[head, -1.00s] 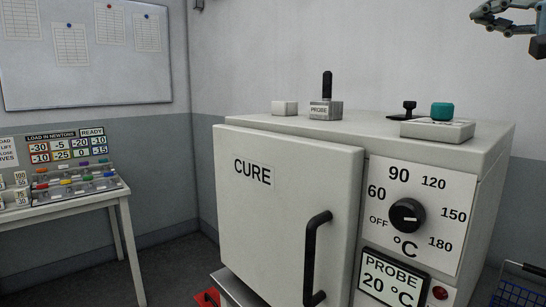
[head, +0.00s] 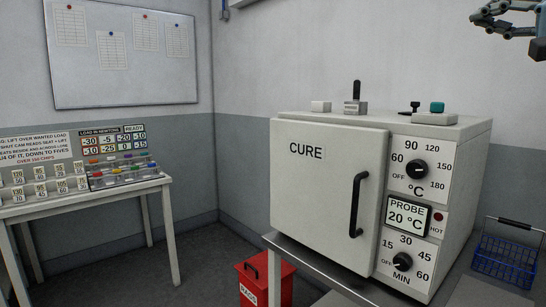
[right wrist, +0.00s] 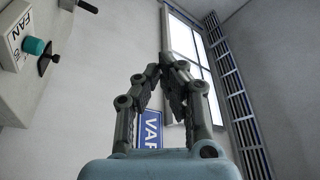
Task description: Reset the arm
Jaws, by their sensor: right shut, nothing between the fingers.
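My right gripper (head: 478,19) shows at the top right corner of the head view, raised high above and to the right of the cure oven. In the right wrist view the right gripper (right wrist: 166,58) points up toward the wall and ceiling, its fingertips together with nothing between them. It touches nothing. The white cure oven (head: 335,230) stands with its door shut. Its probe display reads 20 °C and both dials point near OFF or cannot be read exactly. My left gripper is in neither view.
A table (head: 165,184) with a load panel stands at the left under a whiteboard (head: 125,90). A red bin (head: 262,283) is on the floor before the oven. A blue wire basket (head: 505,262) sits at the right. A blue sign (right wrist: 150,130) and window show in the right wrist view.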

